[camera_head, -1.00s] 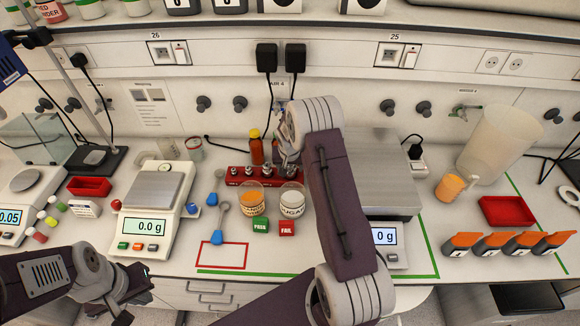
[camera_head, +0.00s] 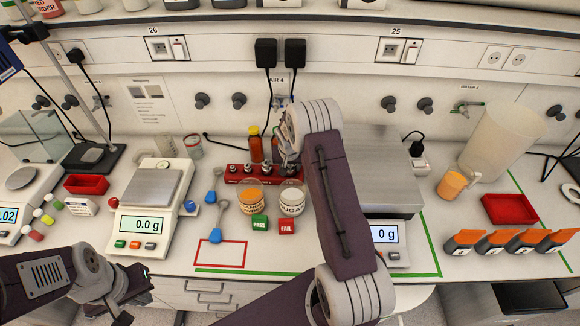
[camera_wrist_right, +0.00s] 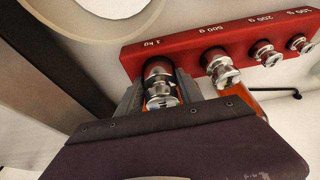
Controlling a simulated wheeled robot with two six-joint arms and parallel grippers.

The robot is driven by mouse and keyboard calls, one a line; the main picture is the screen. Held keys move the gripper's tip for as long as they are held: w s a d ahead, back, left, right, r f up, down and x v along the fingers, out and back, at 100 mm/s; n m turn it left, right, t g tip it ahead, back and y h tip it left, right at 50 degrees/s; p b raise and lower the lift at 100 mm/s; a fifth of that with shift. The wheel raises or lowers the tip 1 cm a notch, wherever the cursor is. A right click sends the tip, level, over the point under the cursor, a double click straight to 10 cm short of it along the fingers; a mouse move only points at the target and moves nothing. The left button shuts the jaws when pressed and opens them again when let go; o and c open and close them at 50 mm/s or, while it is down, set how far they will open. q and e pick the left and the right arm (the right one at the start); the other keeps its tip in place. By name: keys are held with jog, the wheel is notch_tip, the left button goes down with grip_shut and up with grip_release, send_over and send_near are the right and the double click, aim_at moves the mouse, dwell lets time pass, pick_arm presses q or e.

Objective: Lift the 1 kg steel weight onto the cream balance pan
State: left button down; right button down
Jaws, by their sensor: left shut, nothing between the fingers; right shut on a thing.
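The 1 kg steel weight (camera_wrist_right: 162,88) sits at the "1 kg" end of the red weight rack (camera_wrist_right: 200,44). My right gripper (camera_wrist_right: 155,97) is shut on it, with a finger on each side. In the head view the right gripper (camera_head: 287,160) is at the right end of the rack (camera_head: 236,180), and my arm hides most of the weight. The cream balance (camera_head: 143,226) stands left of the rack; its pan (camera_head: 153,188) is empty and it reads 0.0 g. My left gripper (camera_head: 140,288) is shut and empty at the front left, below the cream balance.
Jars (camera_head: 251,201) and PASS/FAIL blocks (camera_head: 259,222) stand in front of the rack. A brown bottle (camera_head: 255,146) stands behind. A larger grey-pan scale (camera_head: 378,170) is to the right.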

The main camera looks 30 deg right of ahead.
jog(key=shift+r+p, duration=0.45)
jog(key=shift+r, duration=0.4)
dwell(0.3)
jog(key=shift+r+p, duration=0.6)
jog(key=shift+r, duration=0.35)
